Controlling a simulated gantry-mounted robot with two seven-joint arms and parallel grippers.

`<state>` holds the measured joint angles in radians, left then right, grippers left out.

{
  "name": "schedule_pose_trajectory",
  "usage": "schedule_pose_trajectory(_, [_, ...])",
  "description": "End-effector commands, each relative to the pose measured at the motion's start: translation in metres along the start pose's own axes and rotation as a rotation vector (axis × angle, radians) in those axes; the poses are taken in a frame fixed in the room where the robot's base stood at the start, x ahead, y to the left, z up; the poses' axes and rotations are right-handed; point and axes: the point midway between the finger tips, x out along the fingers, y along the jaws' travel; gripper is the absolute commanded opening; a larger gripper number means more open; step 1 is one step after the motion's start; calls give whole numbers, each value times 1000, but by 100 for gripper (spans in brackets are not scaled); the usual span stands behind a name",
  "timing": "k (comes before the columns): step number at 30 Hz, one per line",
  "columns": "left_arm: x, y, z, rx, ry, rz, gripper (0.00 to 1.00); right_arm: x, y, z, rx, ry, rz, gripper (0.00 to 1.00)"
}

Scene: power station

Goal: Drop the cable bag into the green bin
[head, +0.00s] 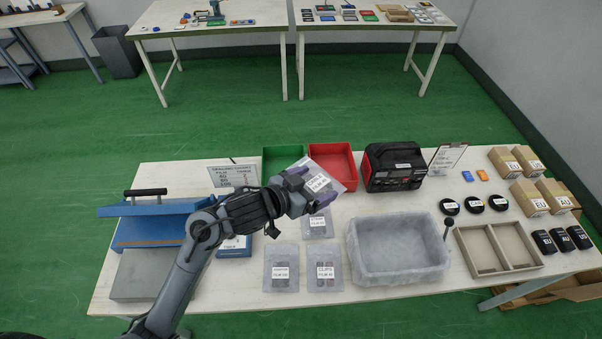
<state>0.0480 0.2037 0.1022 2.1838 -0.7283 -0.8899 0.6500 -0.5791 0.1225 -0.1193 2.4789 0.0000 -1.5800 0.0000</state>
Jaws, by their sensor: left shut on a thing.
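My left gripper (313,188) is shut on a clear bag with a white label (320,180), which I take to be the cable bag; the print is too small to read surely. The bag is tilted and overlaps the front of the green bin (274,157) and the red bin (347,157) in the head view. How high it hangs above the table is hard to tell. The green bin stands at the back of the table, left of and beside the red bin. The bag hides part of the green bin's front and inside. My right gripper is not in view.
More labelled bags (325,276) lie at the table's front middle. A grey translucent tub (398,276) stands right of them. A blue sealer-like device (160,222) is at left, a black and red machine (392,180) behind. A sign (232,173) stands left of the bins.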

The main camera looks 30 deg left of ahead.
Motion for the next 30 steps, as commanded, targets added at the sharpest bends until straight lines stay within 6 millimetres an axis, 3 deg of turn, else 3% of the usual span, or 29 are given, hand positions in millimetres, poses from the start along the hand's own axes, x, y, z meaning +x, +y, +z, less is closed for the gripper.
schedule_pose_trajectory(11, [59, -65, -26, -71, 0, -172, 58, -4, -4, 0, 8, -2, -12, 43])
schedule_pose_trajectory(14, [79, -93, -30, -101, -2, -250, 58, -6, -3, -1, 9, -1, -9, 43])
schedule_pose_trajectory(21, [123, -180, -28, -210, -2, -514, 58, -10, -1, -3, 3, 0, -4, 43])
schedule_pose_trajectory(24, [131, -211, -21, -256, -3, -626, 58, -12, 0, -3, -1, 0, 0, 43])
schedule_pose_trajectory(30, [128, -256, -6, -331, -2, -806, 58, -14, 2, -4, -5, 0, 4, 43])
